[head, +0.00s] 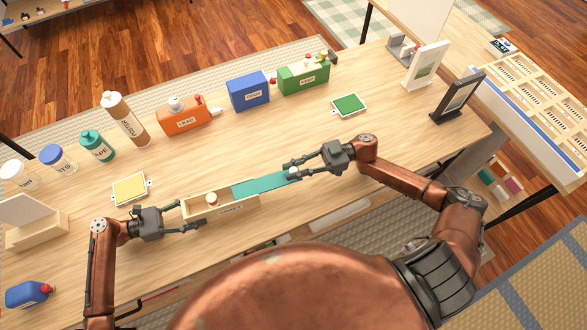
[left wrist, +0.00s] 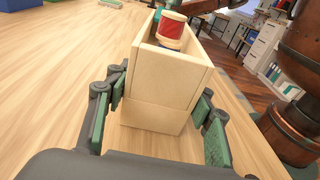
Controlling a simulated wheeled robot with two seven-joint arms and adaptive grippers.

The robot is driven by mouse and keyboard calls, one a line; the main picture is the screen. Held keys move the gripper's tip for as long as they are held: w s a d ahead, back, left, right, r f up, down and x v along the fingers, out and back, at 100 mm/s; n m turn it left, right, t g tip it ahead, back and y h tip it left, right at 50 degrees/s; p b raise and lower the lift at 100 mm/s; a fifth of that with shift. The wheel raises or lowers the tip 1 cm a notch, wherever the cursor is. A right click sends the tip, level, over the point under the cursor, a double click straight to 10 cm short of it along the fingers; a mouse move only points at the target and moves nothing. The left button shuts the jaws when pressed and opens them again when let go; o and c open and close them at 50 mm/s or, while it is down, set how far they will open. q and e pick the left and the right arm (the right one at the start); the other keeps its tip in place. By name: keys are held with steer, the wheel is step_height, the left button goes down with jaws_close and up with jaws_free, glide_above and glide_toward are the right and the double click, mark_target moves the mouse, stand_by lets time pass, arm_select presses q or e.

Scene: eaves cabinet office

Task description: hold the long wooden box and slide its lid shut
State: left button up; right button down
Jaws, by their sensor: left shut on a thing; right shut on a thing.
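The long wooden box (head: 195,213) lies on the table in front of me, with a label on its near side. Its teal lid (head: 262,184) covers the right part and sticks out past the right end. The left part is open, and a small spool-like thing (head: 211,198) shows inside; in the left wrist view it looks red and blue (left wrist: 172,28). My left gripper (head: 192,215) is shut on the box's left end, one finger on each side. My right gripper (head: 292,170) is shut on the lid's right end.
Behind the box stand an orange container (head: 185,118), a blue box (head: 248,92), a green box (head: 304,78) and several bottles. Picture stands (head: 457,97) are at right.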

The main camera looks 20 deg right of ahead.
mark_target(248, 189)
steer(key=a, duration=0.5)
steer(key=w+a, duration=0.1)
steer(key=a, duration=0.9)
steer(key=shift+w+a, duration=0.15)
steer(key=shift+a, duration=0.05)
steer(key=c, duration=1.7)
jaws_free()
steer(key=shift+c, duration=0.2)
steer(key=d, duration=0.8)
steer(key=s+d, duration=0.1)
steer(key=d, duration=0.3)
